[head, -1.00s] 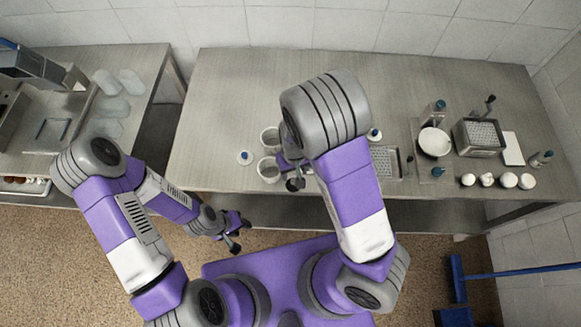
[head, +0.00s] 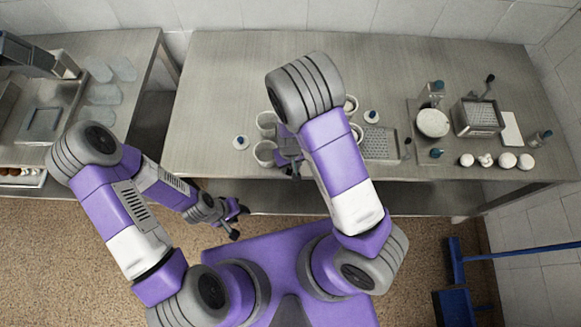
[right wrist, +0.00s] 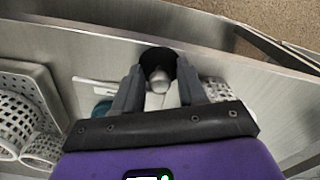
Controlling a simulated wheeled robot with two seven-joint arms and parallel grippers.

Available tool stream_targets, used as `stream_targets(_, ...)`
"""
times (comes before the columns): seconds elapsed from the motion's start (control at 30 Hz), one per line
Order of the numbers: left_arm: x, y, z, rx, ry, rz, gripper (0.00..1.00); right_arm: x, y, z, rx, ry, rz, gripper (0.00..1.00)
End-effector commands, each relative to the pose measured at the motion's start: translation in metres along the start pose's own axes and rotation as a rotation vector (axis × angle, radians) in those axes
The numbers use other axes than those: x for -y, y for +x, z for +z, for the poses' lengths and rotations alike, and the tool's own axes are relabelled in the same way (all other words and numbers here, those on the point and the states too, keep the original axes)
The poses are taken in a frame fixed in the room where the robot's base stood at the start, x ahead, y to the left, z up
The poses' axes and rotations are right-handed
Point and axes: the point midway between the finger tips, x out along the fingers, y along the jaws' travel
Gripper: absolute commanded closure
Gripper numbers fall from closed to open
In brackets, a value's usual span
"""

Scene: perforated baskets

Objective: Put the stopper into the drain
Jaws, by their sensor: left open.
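My right gripper (right wrist: 159,76) has its two grey fingers on either side of a black round stopper (right wrist: 158,59) with a silvery knob, which appears gripped at the fingertips. In the head view my right gripper (head: 291,165) is over the bench's front edge, largely covered by its arm. The stopper is not clear there. My left gripper (head: 239,221) is open and empty, below and in front of the bench edge. A sink-like square recess (head: 42,121) is in the left counter. I cannot make out a drain opening.
White perforated baskets (head: 265,154) stand near the right gripper on the metal bench (head: 215,80). A perforated tray (head: 379,144), a white bowl (head: 433,123), a box grater (head: 479,117) and several white round items are right. A gap separates bench and left counter.

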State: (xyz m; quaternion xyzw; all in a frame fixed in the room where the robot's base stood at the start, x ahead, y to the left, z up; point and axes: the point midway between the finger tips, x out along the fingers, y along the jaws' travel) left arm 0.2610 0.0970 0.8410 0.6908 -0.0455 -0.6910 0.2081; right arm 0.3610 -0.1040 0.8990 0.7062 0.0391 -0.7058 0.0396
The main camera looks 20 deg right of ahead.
Motion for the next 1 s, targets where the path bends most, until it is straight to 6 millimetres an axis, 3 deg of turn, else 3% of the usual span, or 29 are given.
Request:
stream_targets(0.03,0.000,0.000,0.000,0.000,0.000,0.000,0.57,0.000,0.000,0.000,0.000,0.000,0.000,0.68)
stream_targets(0.23,0.000,0.000,0.000,0.000,0.000,0.000,0.57,0.000,0.000,0.000,0.001,0.000,0.001,0.99)
stream_targets(0.63,-0.001,-0.001,0.000,0.000,0.000,0.000,0.57,0.000,-0.006,0.001,0.001,-0.001,0.001,1.00)
stream_targets(1.0,-0.006,-0.017,0.001,0.000,0.000,0.000,0.57,0.001,-0.077,0.000,-0.002,-0.001,-0.002,1.00)
